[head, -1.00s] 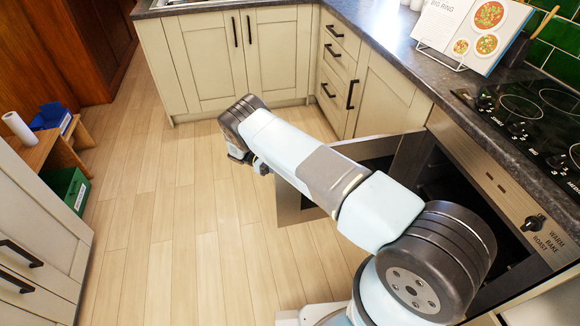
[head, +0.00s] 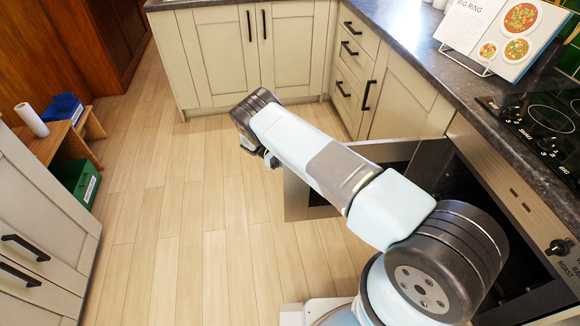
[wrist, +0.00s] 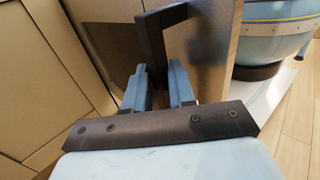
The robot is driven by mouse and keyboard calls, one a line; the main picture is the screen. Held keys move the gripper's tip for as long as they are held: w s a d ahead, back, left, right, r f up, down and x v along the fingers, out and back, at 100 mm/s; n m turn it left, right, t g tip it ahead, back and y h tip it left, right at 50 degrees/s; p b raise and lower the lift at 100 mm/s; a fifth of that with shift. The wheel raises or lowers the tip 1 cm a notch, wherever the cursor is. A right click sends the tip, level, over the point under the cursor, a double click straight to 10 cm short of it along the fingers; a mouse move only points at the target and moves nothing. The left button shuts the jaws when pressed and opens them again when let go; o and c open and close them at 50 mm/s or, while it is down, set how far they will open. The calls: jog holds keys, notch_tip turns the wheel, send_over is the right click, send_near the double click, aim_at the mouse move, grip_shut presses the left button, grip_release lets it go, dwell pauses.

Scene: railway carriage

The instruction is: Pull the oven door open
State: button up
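The oven door (head: 306,196) stands swung out from the oven (head: 498,190) in the head view, with the dark oven cavity showing behind it. My arm crosses in front of the door and hides part of it. In the wrist view, the dark oven door handle (wrist: 152,45) stands out from the door's face (wrist: 207,50) and runs down between my two blue fingers. My gripper (wrist: 160,82) appears shut on the handle, with a finger on either side. The contact itself is partly hidden. The head view does not show the fingers clearly.
Cream cabinets (head: 245,60) and a dark worktop (head: 410,50) stand behind and to the right. A recipe book (head: 490,35) and a hob (head: 545,120) are on the worktop. A wooden bench (head: 55,140) and green box (head: 78,182) are at the left. The wooden floor (head: 190,220) between is clear.

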jog(key=o, duration=0.3)
jog(key=shift+w+d, duration=0.15)
jog(key=shift+d, duration=0.3)
jog(key=shift+a, duration=0.2)
jog(key=shift+w, duration=0.1)
